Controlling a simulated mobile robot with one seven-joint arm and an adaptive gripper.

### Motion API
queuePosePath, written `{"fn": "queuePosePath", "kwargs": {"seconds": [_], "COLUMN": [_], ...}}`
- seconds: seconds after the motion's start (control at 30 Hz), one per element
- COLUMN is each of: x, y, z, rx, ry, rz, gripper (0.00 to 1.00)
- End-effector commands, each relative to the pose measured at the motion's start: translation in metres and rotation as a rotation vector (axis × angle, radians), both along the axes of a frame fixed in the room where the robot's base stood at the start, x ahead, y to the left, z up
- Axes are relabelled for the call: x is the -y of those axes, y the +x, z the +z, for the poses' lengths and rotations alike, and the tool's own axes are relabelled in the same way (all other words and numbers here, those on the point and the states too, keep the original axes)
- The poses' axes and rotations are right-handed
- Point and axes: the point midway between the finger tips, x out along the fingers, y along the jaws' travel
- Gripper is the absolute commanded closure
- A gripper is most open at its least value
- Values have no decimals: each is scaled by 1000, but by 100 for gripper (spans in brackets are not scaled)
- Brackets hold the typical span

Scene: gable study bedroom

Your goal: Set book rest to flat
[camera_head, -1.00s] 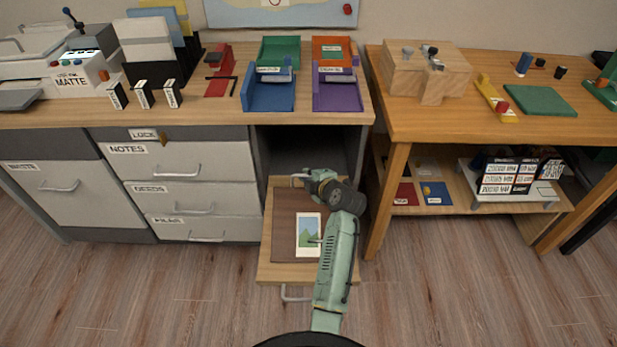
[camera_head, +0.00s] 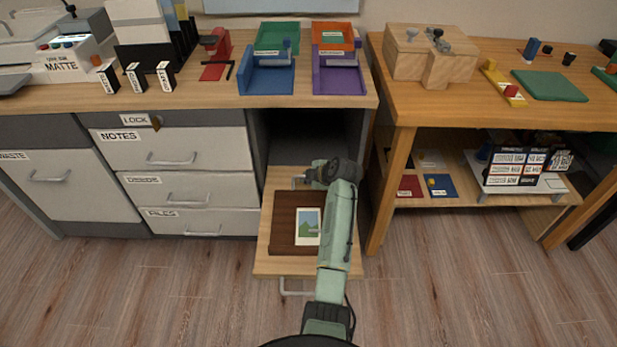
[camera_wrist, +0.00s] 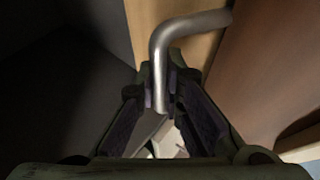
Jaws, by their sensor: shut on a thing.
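The book rest (camera_head: 283,225) is a dark brown board on a pull-out wooden shelf (camera_head: 265,262). A card with a green and blue picture (camera_head: 308,226) lies on its face. The board looks flat or nearly so; its exact tilt is hard to tell from above. My gripper (camera_head: 302,181) is at the back edge of the board, shut on a bent metal handle (camera_head: 294,184). In the wrist view the handle (camera_wrist: 158,65) runs down between the fingers (camera_wrist: 165,110). My forearm covers the right part of the board and shelf.
A cabinet with drawers (camera_head: 175,160) stands left of the shelf. The dark open bay (camera_head: 310,135) is behind it. A table leg (camera_head: 391,190) rises close on the right. Trays (camera_head: 268,76) stand on the desk above. The floor in front is clear.

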Motion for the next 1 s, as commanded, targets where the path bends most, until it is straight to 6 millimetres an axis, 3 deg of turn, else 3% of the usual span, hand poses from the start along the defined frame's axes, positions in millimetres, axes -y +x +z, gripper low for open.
{"fn": "queuePosePath", "kwargs": {"seconds": [0.67, 0.7, 1.0], "x": [0, 0, 0], "y": [0, 0, 1], "z": [-11, -12, -10], "rx": [-6, -6, -3], "ry": [0, 0, 0], "rz": [-1, -1, 0], "gripper": [100, 90, 70]}}
